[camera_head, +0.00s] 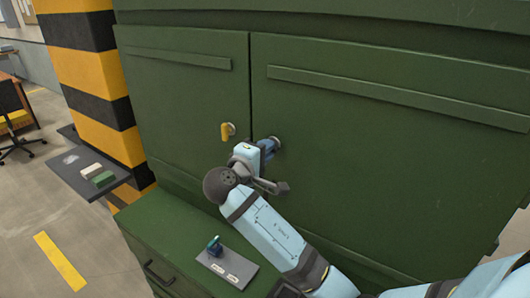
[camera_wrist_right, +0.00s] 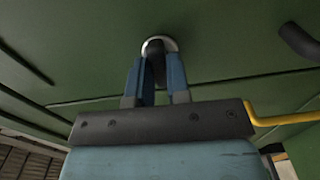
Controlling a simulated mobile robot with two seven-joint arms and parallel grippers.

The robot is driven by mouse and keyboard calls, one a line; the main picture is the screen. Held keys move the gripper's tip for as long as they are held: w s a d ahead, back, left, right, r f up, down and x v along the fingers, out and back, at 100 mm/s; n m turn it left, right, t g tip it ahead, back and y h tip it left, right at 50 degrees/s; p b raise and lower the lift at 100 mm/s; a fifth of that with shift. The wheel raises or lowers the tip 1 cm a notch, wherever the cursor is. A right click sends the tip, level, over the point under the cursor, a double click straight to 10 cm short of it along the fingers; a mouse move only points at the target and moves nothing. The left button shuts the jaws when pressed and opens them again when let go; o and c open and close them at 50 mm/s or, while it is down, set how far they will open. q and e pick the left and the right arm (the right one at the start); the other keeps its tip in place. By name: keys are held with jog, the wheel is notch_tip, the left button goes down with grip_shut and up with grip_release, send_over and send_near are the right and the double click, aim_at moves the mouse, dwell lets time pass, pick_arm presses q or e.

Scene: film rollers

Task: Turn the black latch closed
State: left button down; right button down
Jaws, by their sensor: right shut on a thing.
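The black latch (camera_wrist_right: 154,62) sits on a round silver base on the green cabinet door. In the right wrist view it stands between the two blue fingers of my right gripper (camera_wrist_right: 156,80), which are shut on it. My left gripper is in neither view.
A yellow latch (camera_head: 227,131) is on the left-hand door (camera_head: 180,100), close to my right gripper. A grey plate (camera_head: 228,265) with a small blue-green item lies on the lower green cabinet. A striped pillar (camera_head: 90,70) and side shelf (camera_head: 85,172) stand at left.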

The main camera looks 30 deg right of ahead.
pick_arm(q)
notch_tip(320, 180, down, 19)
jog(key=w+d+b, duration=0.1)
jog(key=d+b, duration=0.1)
jog(key=b, duration=2)
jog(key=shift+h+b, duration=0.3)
pick_arm(e)
jog(key=m, duration=1.6)
jog(key=shift+m, duration=0.4)
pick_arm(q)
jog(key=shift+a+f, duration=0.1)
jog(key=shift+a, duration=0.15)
pick_arm(e)
jog(key=c, duration=1.1)
grip_release()
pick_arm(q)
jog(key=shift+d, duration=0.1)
